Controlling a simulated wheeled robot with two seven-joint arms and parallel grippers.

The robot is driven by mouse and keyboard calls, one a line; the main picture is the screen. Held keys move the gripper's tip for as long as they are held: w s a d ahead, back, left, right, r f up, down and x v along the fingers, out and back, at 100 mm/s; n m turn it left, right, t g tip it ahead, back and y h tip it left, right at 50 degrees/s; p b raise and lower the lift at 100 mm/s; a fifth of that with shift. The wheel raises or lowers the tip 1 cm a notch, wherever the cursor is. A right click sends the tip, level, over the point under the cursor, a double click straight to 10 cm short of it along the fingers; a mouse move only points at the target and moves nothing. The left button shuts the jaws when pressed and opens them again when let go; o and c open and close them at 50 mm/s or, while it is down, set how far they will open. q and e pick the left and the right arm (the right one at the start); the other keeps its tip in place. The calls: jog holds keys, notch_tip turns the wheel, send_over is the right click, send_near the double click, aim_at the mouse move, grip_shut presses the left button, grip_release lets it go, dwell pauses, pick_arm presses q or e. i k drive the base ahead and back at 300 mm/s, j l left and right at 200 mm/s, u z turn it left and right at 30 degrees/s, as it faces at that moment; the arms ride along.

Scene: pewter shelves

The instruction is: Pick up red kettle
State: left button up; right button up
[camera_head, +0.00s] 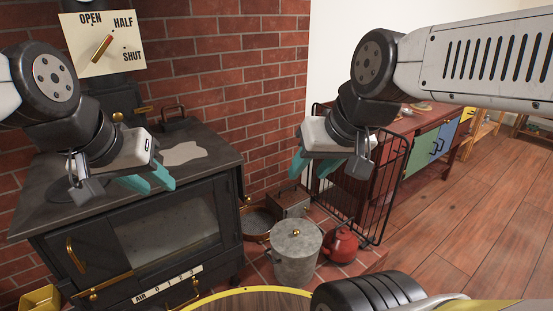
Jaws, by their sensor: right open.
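The red kettle (341,244) stands upright on the brick floor at the right of the metal pot, in front of the black wire guard. My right gripper (326,170) has teal fingers spread apart with nothing between them. In the picture it hangs above the kettle and slightly left of it, well clear of it. My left gripper (160,190) is over the front of the stove top, far to the left of the kettle. Its teal fingers look close together from this angle, and I cannot tell whether they are open. I see nothing held in it.
A black stove (170,225) fills the left. A lidded metal pot (295,255) stands beside the kettle, with a metal box (290,203) behind. The black wire guard (376,205) borders the kettle's right. The wooden floor (470,215) at right is clear.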

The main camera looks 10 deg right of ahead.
aim_at(340, 244)
jog(key=i+l, duration=0.1)
jog(key=l, duration=0.35)
jog(key=i+l+u, duration=0.1)
jog(key=l, duration=0.35)
jog(key=i+l, duration=0.15)
jog(key=l, duration=0.35)
jog(key=i+l+u, duration=0.1)
jog(key=l, duration=0.35)
